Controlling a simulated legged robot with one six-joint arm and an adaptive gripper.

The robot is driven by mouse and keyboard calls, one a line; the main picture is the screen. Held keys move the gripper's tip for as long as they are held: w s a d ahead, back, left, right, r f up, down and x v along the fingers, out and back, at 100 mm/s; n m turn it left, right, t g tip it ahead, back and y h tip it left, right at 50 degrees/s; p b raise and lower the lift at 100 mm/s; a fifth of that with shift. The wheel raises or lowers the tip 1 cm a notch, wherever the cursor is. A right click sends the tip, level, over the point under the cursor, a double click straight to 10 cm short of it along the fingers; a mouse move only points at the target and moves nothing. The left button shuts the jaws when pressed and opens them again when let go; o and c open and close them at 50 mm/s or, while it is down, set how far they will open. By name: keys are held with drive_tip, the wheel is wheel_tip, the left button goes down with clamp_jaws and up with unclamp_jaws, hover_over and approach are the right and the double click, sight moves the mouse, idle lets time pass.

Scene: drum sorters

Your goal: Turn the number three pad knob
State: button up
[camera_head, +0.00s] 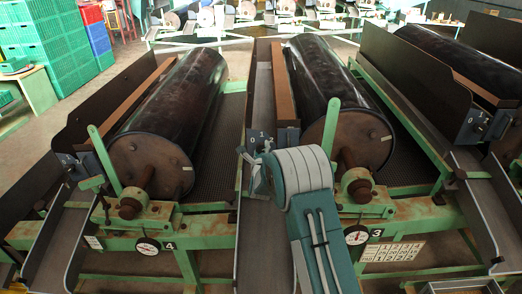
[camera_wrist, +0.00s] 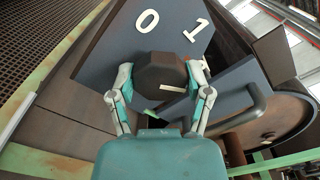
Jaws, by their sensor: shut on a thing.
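The knob (camera_wrist: 160,68) is a dark, many-sided cap with a short white mark on its face. It sits on a dark blue-grey panel (camera_wrist: 108,52) with white numerals 0 and 1; a further white mark at the right is partly hidden. My gripper (camera_wrist: 159,82) is shut on the knob, one finger on each side. In the head view, my gripper (camera_head: 258,176) is at the panel (camera_head: 258,139) left of the drum (camera_head: 330,85) marked 3. My arm hides part of that drum's front, and the knob cannot be made out there.
A bent grey bar handle (camera_wrist: 258,104) stands right of the knob, close to my right finger. Another drum (camera_head: 165,130), marked 4, lies to the left. Green frame rails (camera_head: 408,210) and dark side boards (camera_head: 415,75) border the drums.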

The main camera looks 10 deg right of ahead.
drive_tip(key=shift+s+d+f, duration=0.1)
drive_tip(key=shift+d+f, duration=0.05)
drive_tip(key=shift+f, duration=0.35)
drive_tip(key=o, duration=1.2)
drive_tip(key=shift+f, duration=0.1)
drive_tip(key=shift+c, duration=0.2)
drive_tip(key=shift+r, duration=0.2)
drive_tip(key=shift+r, duration=0.1)
drive_tip(key=shift+s, duration=0.1)
drive_tip(key=s+a, duration=0.2)
drive_tip(key=s, duration=0.9)
drive_tip(key=shift+s+a, duration=0.2)
drive_tip(key=shift+a, duration=0.05)
